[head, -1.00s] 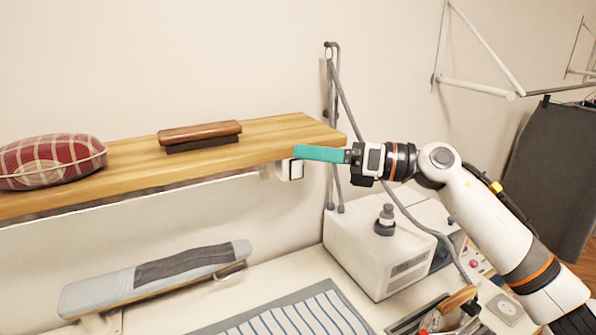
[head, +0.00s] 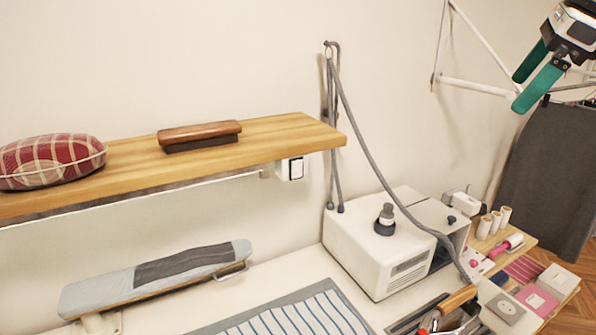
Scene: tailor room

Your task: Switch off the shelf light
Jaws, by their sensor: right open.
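A small white switch (head: 296,168) with a dark-edged rocker sits under the right end of the wooden shelf (head: 262,143). The thin pale shelf light (head: 140,198) runs under the shelf's front edge to the left of the switch; I cannot tell for certain whether it is lit. My right gripper (head: 522,90) is at the upper right, well away from the switch. Its two green fingers are apart with nothing between them. My left gripper is out of view.
A plaid cushion (head: 52,162) and a brush (head: 199,135) lie on the shelf. A grey hose (head: 365,145) hangs right of the switch, above a white machine (head: 365,255). A sleeve board (head: 150,280) stands below. The space before the switch is clear.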

